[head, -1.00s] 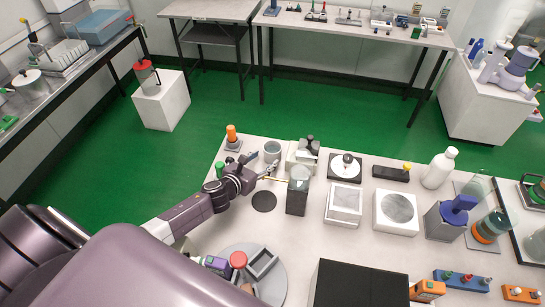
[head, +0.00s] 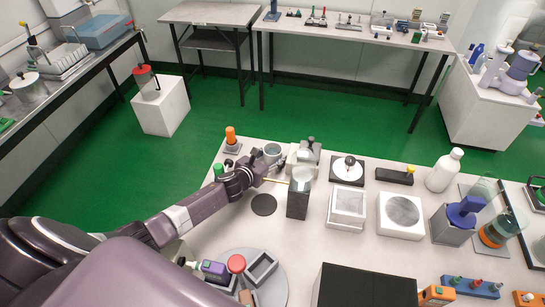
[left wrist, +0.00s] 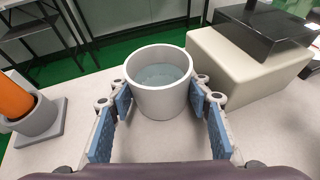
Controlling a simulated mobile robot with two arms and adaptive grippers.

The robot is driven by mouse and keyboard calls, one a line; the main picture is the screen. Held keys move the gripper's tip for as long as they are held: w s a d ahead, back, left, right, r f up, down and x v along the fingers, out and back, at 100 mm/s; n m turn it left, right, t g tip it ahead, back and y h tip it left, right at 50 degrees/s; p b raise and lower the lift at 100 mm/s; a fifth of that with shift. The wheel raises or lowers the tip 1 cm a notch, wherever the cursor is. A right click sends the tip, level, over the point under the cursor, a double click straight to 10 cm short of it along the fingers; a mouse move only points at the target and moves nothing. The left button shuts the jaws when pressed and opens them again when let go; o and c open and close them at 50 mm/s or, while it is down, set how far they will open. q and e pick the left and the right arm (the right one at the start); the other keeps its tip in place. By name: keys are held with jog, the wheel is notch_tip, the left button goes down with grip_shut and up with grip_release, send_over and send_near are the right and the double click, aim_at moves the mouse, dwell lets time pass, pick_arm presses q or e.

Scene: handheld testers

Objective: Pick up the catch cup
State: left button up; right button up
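The catch cup is a round grey cup (head: 272,150) at the far left part of the near table. It stands upright and shows large in the left wrist view (left wrist: 160,98), with a blue-grey inside. My left gripper (head: 271,163) reaches it from the near side. In the left wrist view my left gripper (left wrist: 161,100) has its blue-padded fingers spread, one on each side of the cup. The fingertips are very close to the cup wall; firm contact cannot be made out. My right gripper is not in view.
A pale block with a dark top (head: 305,155) stands close right of the cup. An orange cylinder in a grey holder (head: 231,141) stands to the left. A dark square container (head: 298,200) and a black disc (head: 263,205) are nearer me.

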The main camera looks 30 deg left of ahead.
pick_arm(q)
jog(key=c, duration=0.7)
jog(key=shift+o, duration=0.2)
jog(key=shift+r, duration=0.1)
